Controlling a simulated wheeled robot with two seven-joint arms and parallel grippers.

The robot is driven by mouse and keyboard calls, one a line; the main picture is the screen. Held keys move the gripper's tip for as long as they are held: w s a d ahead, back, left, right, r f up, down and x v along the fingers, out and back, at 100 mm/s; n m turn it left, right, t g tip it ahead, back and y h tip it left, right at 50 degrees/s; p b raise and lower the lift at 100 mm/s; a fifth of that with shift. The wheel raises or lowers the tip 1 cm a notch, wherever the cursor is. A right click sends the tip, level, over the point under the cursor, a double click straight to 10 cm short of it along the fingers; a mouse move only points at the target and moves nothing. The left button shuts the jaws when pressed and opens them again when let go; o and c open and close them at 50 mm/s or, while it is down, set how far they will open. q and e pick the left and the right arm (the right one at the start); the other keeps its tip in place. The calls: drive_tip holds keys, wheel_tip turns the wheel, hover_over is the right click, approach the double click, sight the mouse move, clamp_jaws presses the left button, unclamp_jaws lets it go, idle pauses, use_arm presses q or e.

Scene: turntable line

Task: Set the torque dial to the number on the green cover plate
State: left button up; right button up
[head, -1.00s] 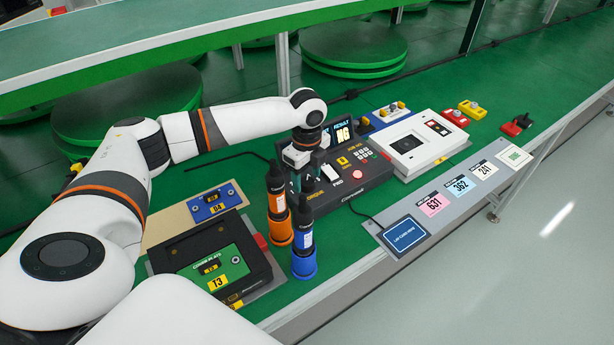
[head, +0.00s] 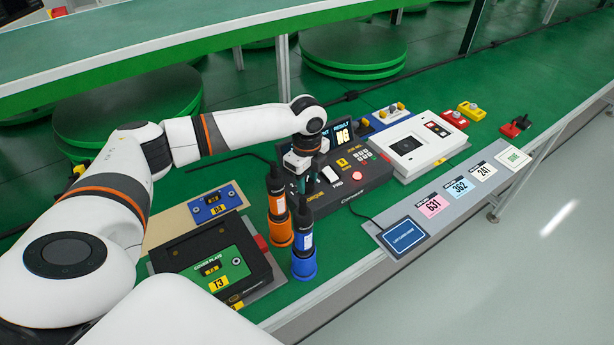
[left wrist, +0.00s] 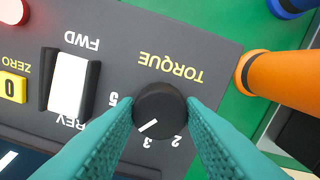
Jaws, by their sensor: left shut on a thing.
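The torque dial (left wrist: 162,108) is a round black knob on the dark controller (head: 375,178). Its white pointer line aims down-left in the left wrist view, between the printed 3 and 5; the left finger covers part of the scale there. A 2 also shows. My left gripper (left wrist: 160,118) is shut on the dial, with teal fingers on both sides of it. In the head view the gripper (head: 300,180) is partly hidden behind the screwdrivers. The green cover plate (head: 238,258) lies in a black frame and bears a yellow T3 label (head: 217,284). My right gripper is out of view.
An orange screwdriver (head: 278,225) and a blue one (head: 303,240) stand upright close in front of the gripper. A blue plate (head: 228,203) lies at left. A white box (head: 412,150) and a grey strip with number cards (head: 445,215) are to the right.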

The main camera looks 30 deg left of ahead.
sight(307, 183)
use_arm(q)
drive_tip(key=n+p, duration=0.1)
drive_tip(key=p, duration=0.1)
drive_tip(key=n+p, duration=0.2)
drive_tip(key=p, duration=0.1)
drive_tip(key=n+p, duration=0.1)
drive_tip(key=p, duration=0.1)
drive_tip(key=shift+r+n, duration=0.25)
drive_tip(key=shift+n, duration=0.15)
drive_tip(key=shift+f+n+p, duration=0.2)
drive_tip(key=shift+n+p, duration=1.1)
drive_tip(key=shift+p, duration=0.15)
drive_tip(key=o, duration=1)
wheel_tip(307, 183, up, 12)
drive_tip(key=shift+b, duration=0.8)
